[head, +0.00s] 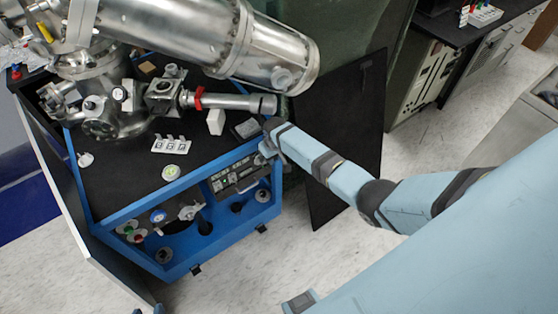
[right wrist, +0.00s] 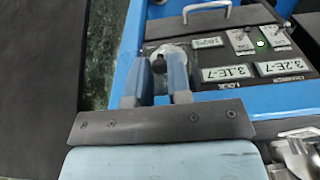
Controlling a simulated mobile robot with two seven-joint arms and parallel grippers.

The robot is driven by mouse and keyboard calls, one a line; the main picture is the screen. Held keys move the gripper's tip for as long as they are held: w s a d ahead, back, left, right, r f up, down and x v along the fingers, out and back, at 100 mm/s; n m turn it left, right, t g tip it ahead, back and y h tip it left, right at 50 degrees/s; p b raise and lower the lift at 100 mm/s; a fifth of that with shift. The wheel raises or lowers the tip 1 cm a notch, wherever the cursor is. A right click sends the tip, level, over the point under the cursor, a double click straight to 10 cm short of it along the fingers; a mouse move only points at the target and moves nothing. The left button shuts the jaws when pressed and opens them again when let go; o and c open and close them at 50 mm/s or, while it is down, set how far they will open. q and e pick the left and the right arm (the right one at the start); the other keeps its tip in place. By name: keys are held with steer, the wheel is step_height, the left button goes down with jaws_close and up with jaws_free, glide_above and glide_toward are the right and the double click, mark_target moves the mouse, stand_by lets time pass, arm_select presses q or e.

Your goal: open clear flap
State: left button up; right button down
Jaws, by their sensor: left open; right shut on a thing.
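A blue-framed cart (head: 178,215) has a control panel (head: 235,178) on its front face. The right wrist view shows the panel (right wrist: 225,62) with lit number displays and small switches. My right gripper (head: 266,148) is at the panel's upper right end in the head view. In the right wrist view my right gripper (right wrist: 157,72) is shut on a small grey knob-like part (right wrist: 172,48), mostly hidden by the fingers. I cannot make out the clear flap.
Metal vacuum chamber parts (head: 185,30) stand over the cart's dark top. An open dark door panel (head: 340,130) stands right of the cart; another door (head: 75,215) hangs open on the left. Pale floor (head: 260,265) is clear in front.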

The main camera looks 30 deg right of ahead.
steer(key=shift+w+r+g, duration=0.45)
steer(key=shift+r+g, duration=0.05)
steer(key=shift+g, duration=0.2)
